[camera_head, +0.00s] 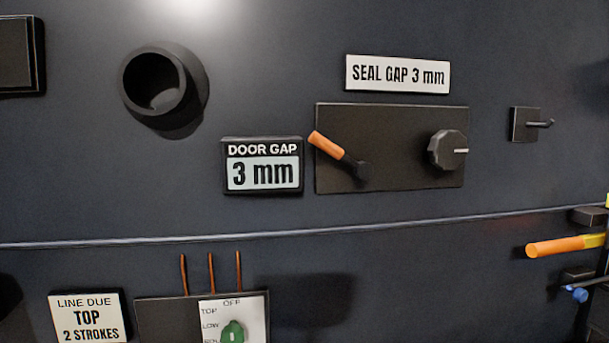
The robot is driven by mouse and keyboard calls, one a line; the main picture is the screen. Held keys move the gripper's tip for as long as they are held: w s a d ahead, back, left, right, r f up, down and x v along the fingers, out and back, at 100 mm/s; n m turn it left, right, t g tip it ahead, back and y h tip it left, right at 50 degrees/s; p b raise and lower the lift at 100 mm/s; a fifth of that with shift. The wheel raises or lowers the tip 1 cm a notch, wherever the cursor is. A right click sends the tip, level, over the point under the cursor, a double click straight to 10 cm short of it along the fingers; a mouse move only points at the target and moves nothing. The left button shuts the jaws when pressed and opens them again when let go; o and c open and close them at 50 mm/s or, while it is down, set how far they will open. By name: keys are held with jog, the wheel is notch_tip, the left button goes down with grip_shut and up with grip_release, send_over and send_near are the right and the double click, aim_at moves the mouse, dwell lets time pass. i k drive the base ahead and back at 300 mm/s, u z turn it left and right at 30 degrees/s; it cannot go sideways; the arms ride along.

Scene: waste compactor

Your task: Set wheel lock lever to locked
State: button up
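A lever with an orange grip (326,145) sits on a black plate (400,175) on the dark wall panel. Its grip points up and left from a dark pivot at its lower right. A round black knob (447,150) with a white mark pointing right is on the same plate. Another orange handle (555,247) with a yellow part sticks out to the left at the right edge. No label reading wheel lock or locked shows, so I cannot tell which handle is the wheel lock lever. My gripper is not in view.
A sign reads SEAL GAP 3 mm (398,74); a display reads DOOR GAP 3 mm (263,166). A black round socket (155,80) and a small hook (538,124) protrude. A green selector knob (232,333) and a LINE DUE sign (88,318) are below. A blue-tipped part (575,293) is right.

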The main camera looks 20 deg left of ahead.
aim_at(363, 170)
jog(key=u, duration=0.7)
jog(key=k, duration=0.35)
jog(key=u, duration=0.45)
jog(key=i, duration=0.45)
